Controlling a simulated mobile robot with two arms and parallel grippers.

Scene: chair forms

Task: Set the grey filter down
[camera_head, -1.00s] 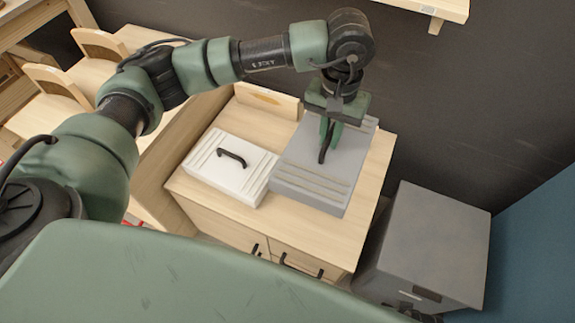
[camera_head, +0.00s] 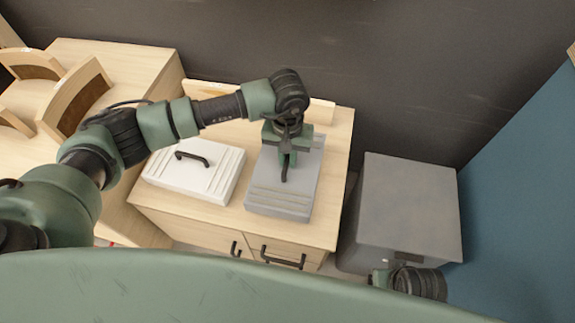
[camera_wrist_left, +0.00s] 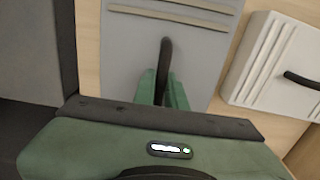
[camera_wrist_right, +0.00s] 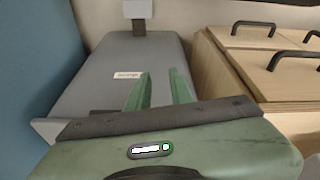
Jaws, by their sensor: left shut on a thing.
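The grey filter (camera_head: 285,198) is a flat grey box with ribs and a black handle. It lies level at the right part of the wooden cabinet top (camera_head: 323,217); I cannot tell whether its underside touches the wood. My left gripper (camera_head: 287,166) points down and is shut on the filter's handle. In the left wrist view, the black handle (camera_wrist_left: 165,60) stands between the green fingers, with the filter's grey top (camera_wrist_left: 125,50) behind. My right gripper (camera_wrist_right: 162,76) is open and empty in front of the grey bin.
A white filter (camera_head: 222,172) with a black handle (camera_head: 192,157) lies left of the grey one. A large grey bin (camera_head: 408,200) stands right of the cabinet. Wooden chair parts (camera_head: 78,98) stand at left. A wooden board (camera_head: 320,110) stands along the cabinet's back edge.

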